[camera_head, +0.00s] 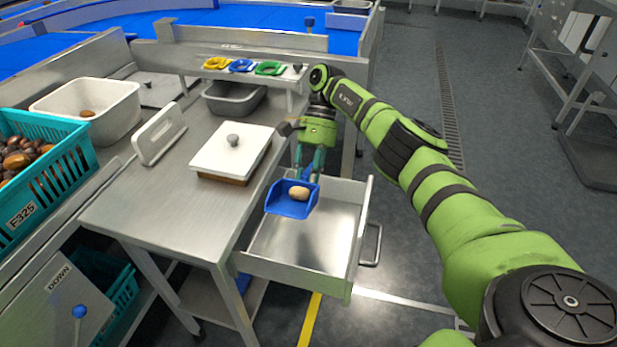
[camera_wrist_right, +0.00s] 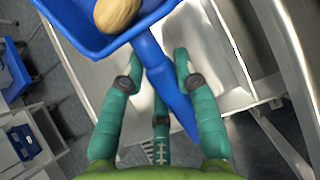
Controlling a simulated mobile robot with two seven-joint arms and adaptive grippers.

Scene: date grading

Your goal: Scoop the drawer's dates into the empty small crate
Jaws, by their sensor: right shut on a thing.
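My right gripper (camera_head: 308,172) is shut on the handle of a blue scoop (camera_head: 284,208) over the open metal drawer (camera_head: 318,240). One light tan date (camera_head: 299,193) lies in the scoop. The wrist view shows my right gripper's teal fingers (camera_wrist_right: 165,75) around the blue scoop's handle (camera_wrist_right: 172,92), with the date (camera_wrist_right: 116,12) in its bowl. The visible drawer floor is bare; the part behind the scoop is hidden. A grey small crate (camera_head: 235,105) under the rack looks empty. My left gripper is not in view.
A lidded box (camera_head: 230,155) and an upright white board (camera_head: 160,135) stand on the steel table. A white tub (camera_head: 120,100) holds a brown date. A teal crate (camera_head: 70,170) of dates is at left. A rack (camera_head: 200,74) holds yellow, blue and green pieces.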

